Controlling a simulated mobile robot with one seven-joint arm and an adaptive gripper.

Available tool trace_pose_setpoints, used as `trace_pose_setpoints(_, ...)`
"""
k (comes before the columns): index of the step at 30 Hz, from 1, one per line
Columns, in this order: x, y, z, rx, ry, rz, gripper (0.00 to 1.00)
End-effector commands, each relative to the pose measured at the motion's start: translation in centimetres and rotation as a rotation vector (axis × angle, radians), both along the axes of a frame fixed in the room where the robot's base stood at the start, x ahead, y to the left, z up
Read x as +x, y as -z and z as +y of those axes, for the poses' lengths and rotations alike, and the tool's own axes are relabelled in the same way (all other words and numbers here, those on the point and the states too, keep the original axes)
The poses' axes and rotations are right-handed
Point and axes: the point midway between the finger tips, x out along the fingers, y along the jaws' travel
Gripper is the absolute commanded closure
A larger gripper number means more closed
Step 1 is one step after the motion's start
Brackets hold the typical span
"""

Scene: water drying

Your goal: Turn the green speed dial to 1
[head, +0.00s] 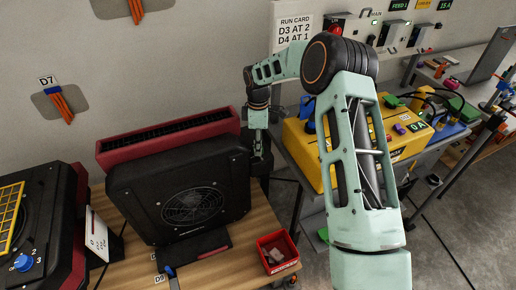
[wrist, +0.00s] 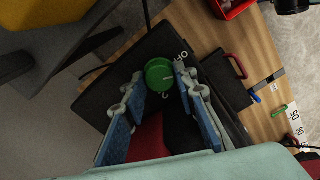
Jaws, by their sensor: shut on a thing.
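The green speed dial (wrist: 158,70) is a round knob on the dark side face of a black fan unit (head: 185,190). In the wrist view it sits between the two fingertips of my gripper (wrist: 160,82), which is shut on it. A faint pale line shows on the dial's face. White marks (wrist: 194,73) stand around its right side, partly covered by a finger, and I cannot tell for sure which one the line meets. In the head view my gripper (head: 260,160) is at the fan's right side, and the dial is hidden there.
A red bin (head: 274,262) stands on the wooden bench right of the fan. A second unit with a blue dial (head: 24,262) is at the left. A yellow machine (head: 300,140) stands behind my arm. A run card (head: 295,29) reads "D3 AT 2, D4 AT 1".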

Motion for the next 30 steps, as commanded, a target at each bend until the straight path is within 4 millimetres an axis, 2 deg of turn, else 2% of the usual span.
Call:
trace_pose_setpoints(15,0.09,0.04,0.05,0.0,0.445,-0.003,0.98)
trace_pose_setpoints(21,0.05,0.01,0.08,0.001,0.552,-0.002,0.98)
trace_pose_setpoints(30,0.05,-0.07,0.05,0.001,0.625,-0.001,0.98)
